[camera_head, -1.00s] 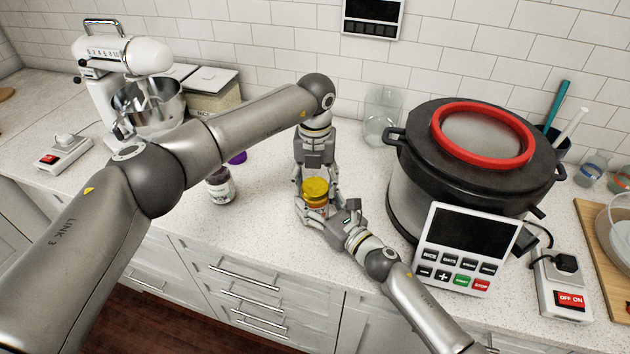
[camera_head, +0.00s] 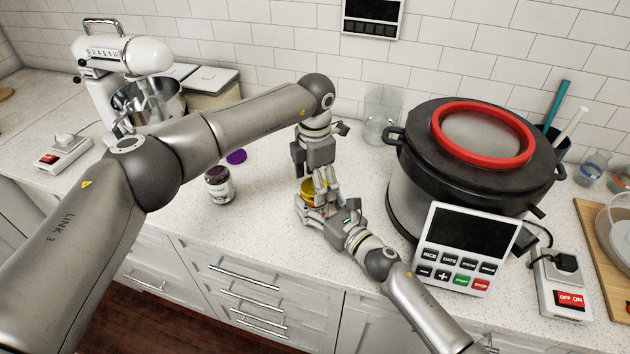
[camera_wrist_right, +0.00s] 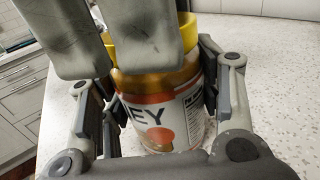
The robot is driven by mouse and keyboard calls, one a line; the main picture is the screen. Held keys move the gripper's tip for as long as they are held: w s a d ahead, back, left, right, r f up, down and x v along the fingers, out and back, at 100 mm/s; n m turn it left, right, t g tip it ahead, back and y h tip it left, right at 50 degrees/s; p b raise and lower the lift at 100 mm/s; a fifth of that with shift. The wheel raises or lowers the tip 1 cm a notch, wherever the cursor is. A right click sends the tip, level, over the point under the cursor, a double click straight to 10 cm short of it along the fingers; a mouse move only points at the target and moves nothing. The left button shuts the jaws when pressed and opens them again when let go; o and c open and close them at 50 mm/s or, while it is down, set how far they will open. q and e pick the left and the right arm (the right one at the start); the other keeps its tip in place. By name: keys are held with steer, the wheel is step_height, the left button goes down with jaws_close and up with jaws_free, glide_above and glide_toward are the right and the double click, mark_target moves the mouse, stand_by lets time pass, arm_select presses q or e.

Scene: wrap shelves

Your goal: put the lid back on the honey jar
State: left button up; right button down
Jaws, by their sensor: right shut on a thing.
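The honey jar (camera_wrist_right: 170,90) stands upright on the counter, its label facing my right wrist camera. My right gripper (camera_head: 320,211) is shut on the jar's body, with one finger on each side in the right wrist view. A yellow lid (camera_head: 308,186) is at the jar's top and also shows in the right wrist view (camera_wrist_right: 188,35). My left gripper (camera_head: 325,184) comes down from above at the lid. Its two fingers cover part of the lid in both views, so I cannot tell whether they grip it or how the lid is seated.
A dark jam jar (camera_head: 219,184) and a purple lid (camera_head: 237,157) are left of my grippers. A large cooker (camera_head: 405,190) with a control panel (camera_head: 467,248) stands close on the right. A clear glass jar (camera_head: 383,115) is behind. The front counter is free on the left.

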arm_select(q)
steer(key=shift+r, duration=2.25)
steer(key=r+n, duration=0.1)
steer(key=n, duration=0.1)
steer(key=r+n, duration=0.1)
steer(key=n, duration=0.1)
steer(key=shift+d+n, duration=0.1)
steer(key=shift+n, duration=0.2)
steer(key=n, duration=0.1)
steer(key=r+n, duration=0.1)
steer(key=n, duration=0.2)
steer(key=shift+r, duration=0.25)
steer(key=shift+f, duration=4.05)
